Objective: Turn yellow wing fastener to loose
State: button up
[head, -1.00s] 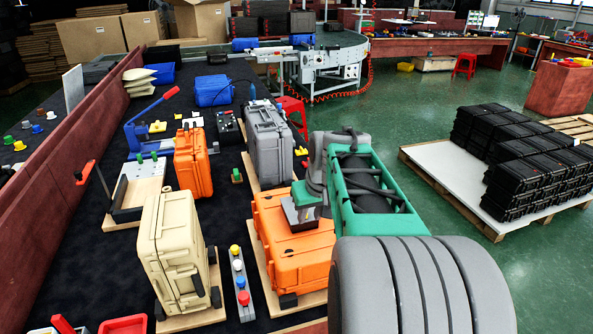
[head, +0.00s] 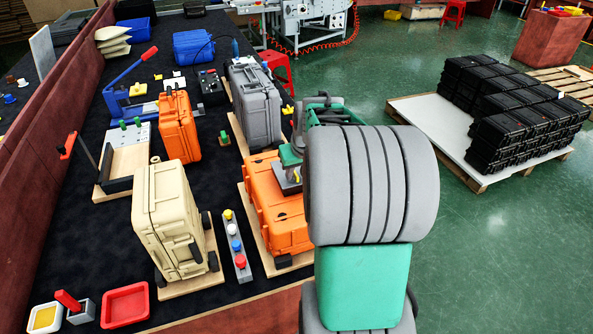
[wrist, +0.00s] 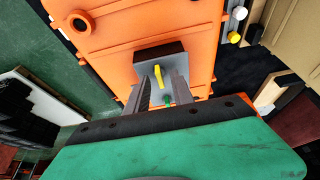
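The yellow wing fastener (wrist: 158,76) sits on a grey plate on a dark block (wrist: 158,55), which rests on an orange case (wrist: 110,30). In the head view the orange case (head: 272,212) stands on a wooden board, and the fastener (head: 294,177) shows only as a small bit of yellow, mostly hidden by my arm. My gripper (wrist: 163,75) is open, with one grey finger on each side of the fastener. I cannot tell whether either finger touches it. A small green piece (wrist: 166,99) shows between the fingers, closer to the palm.
A grey case (head: 256,103) stands behind the orange case. A beige case (head: 170,225) and a strip of coloured buttons (head: 236,246) stand to its left. A second orange case (head: 178,125) is farther back. Green floor is open on the right, before a pallet of black cases (head: 515,110).

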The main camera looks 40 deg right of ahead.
grip_shut()
dwell(0.3)
jog(key=shift+d+n, duration=0.1)
jog(key=shift+n, duration=0.4)
jog(key=shift+n+y, duration=0.6)
jog(key=shift+n, duration=0.4)
jog(key=n+y, duration=0.1)
jog(key=n, duration=0.3)
jog(key=shift+d+n+y, duration=0.2)
jog(key=shift+n+y, duration=0.1)
jog(key=shift+y, duration=0.1)
jog(key=n+y, duration=0.1)
jog(key=n, duration=0.1)
jog(key=n+g+p, duration=0.1)
jog(key=n, duration=0.2)
jog(key=shift+w+r+y, duration=0.1)
jog(key=shift+y, duration=0.3)
jog(key=n+g+p, duration=0.1)
jog(key=n, duration=0.1)
jog(key=n+g+p, duration=0.1)
jog(key=n+p, duration=0.1)
jog(key=n, duration=0.1)
jog(key=shift+w+d+y, duration=0.1)
jog(key=shift+y, duration=0.2)
jog(key=shift+n, duration=0.3)
